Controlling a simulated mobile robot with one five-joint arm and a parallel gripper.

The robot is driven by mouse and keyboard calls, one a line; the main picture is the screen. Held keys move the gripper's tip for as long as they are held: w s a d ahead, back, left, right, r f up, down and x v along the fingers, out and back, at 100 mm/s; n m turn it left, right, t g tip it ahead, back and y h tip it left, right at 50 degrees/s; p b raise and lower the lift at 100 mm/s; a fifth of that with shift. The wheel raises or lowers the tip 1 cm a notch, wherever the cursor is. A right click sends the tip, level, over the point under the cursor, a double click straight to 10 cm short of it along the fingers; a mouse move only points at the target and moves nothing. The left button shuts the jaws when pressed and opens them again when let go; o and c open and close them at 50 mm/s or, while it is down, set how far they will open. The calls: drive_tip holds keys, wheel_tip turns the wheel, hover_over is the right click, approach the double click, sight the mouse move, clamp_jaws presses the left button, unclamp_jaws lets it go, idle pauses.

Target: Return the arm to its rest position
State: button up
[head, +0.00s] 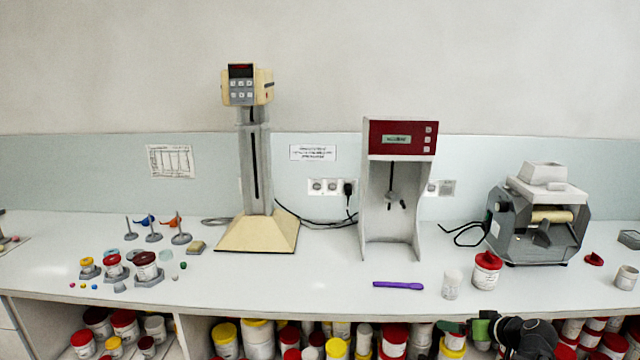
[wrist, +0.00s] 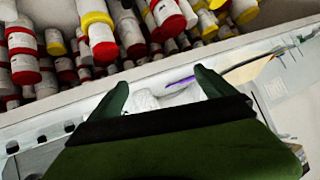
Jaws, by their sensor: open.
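My gripper (wrist: 161,80) shows large in the wrist view as two dark green fingers spread wide apart, with nothing visibly held between them. In the head view the end of my arm, black with green parts (head: 482,330), is low at the right, in front of the counter's front edge. The fingertips are hard to make out there. A purple spatula (head: 398,285) lies on the counter, and it also shows between the fingers in the wrist view (wrist: 180,81).
A clear beaker (head: 451,285) and a red-lidded jar (head: 487,270) stand on the counter near my arm. A roller mill (head: 538,220), a red-fronted mixer (head: 402,140) and a cream stand (head: 257,235) are behind. Shelves below hold many jars (head: 256,338).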

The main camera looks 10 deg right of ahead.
drive_tip(key=a+f+g, duration=0.2)
drive_tip(key=a+g, duration=0.1)
drive_tip(key=a, duration=0.9)
drive_tip(key=s+a+f+g+h+p, duration=0.1)
drive_tip(key=a+f+g, duration=0.2)
drive_tip(key=a, duration=0.9)
drive_tip(key=a+f+n+g+p, duration=0.1)
drive_tip(key=a+g, duration=0.3)
drive_tip(key=a, duration=0.8)
drive_tip(key=shift+s+a+f+g+h, duration=0.2)
drive_tip(key=shift+s+f+g+h, duration=0.2)
drive_tip(key=shift+f, duration=0.35)
